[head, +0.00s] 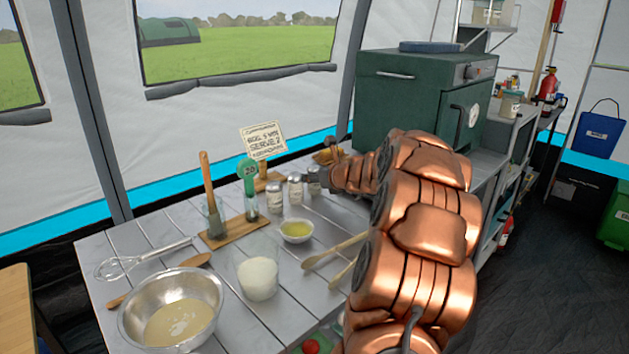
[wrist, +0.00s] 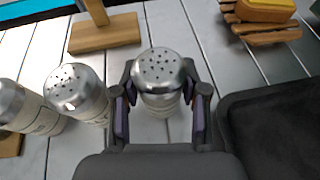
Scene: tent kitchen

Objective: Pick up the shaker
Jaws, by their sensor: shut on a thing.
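Three shakers with pierced metal lids stand in a row in the head view. My gripper (head: 322,181) reaches in from the right to the rightmost shaker (head: 313,184) and partly covers it. In the wrist view, my gripper (wrist: 160,103) is shut on this shaker (wrist: 159,72), with one finger on each side of its body. The shaker is upright; its base is hidden, so I cannot tell whether it touches the table. The middle shaker (wrist: 77,93) and left shaker (wrist: 22,108) stand just left of my gripper, apart from the held one.
The table (head: 205,256) also holds a wooden sign stand (wrist: 105,34), a small bowl (head: 296,232), a glass jar (head: 258,278), a metal bowl (head: 171,310), a whisk (head: 125,265) and wooden spoons (head: 334,250). A green oven (head: 408,101) stands behind my arm.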

